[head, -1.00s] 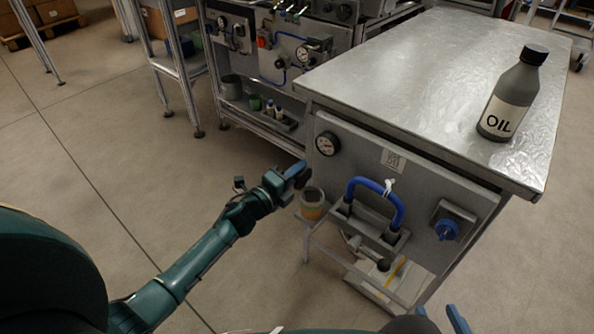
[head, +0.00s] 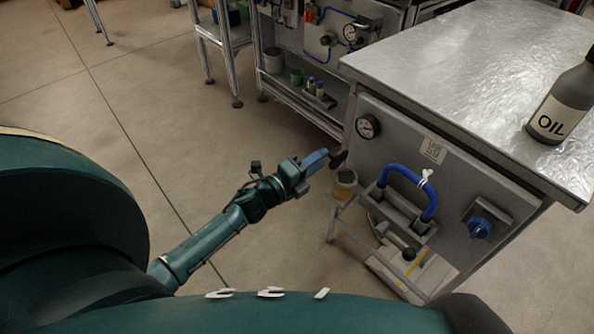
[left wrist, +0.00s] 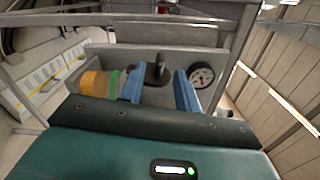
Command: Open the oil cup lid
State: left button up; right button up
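The oil cup (head: 344,188) is a small amber cup at the left side of the grey cabinet panel. It also shows in the left wrist view (left wrist: 93,83), lying sideways in the picture with a green band. In the left wrist view my two blue fingers (left wrist: 158,90) are apart. A dark piece, probably the lid (left wrist: 158,70), shows between and beyond them; I cannot tell if they touch it. The near finger hides where it meets the cup. My right gripper is not in view.
A round gauge (head: 368,126) sits on the panel above the cup. A blue handle hose (head: 408,180) and a blue knob (head: 480,227) are to the right. An oil bottle (head: 563,103) stands on the metal tabletop (head: 470,60). Floor left of the cabinet is clear.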

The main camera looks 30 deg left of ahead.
pick_arm(q)
jog(key=v, duration=0.7)
jog(key=shift+s, duration=0.2)
